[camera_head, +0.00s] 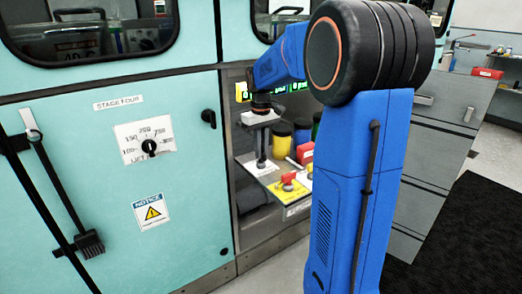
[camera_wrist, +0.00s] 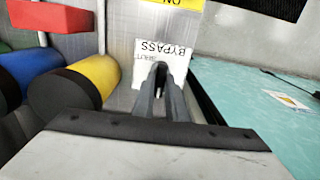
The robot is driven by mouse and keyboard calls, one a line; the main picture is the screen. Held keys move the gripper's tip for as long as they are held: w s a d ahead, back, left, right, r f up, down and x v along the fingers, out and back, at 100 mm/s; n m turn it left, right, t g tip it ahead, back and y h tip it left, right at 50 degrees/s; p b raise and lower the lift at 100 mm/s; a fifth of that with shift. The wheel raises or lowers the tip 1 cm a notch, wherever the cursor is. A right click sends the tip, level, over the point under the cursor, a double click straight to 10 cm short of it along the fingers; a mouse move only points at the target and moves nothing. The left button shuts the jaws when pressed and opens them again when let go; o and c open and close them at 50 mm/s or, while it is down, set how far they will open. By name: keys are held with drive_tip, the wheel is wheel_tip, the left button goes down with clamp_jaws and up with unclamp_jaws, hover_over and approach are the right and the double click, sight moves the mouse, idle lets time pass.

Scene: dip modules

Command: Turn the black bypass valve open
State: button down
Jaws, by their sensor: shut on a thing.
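The bypass valve's white label (camera_wrist: 181,54) reads BYPASS and SHUT, upside down in the wrist view. My gripper (camera_wrist: 163,82) reaches down over this label, its two dark fingers close together. It is shut on the black bypass valve, whose handle is mostly hidden between and behind the fingers. I cannot tell the handle's exact angle. In the head view my gripper (camera_head: 261,160) points down at the back left of the recessed bay's shelf, beside the teal cabinet.
A red knob (camera_head: 288,178) stands on a yellow plate at the shelf's front. The teal cabinet door (camera_head: 100,200) borders the bay on the left.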

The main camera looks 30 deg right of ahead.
drive_tip(key=c, duration=1.8)
unclamp_jaws()
drive_tip(key=shift+o, duration=0.2)
drive_tip(key=shift+r, duration=0.1)
wheel_tip(320, 180, up, 17)
drive_tip(key=shift+r, duration=0.15)
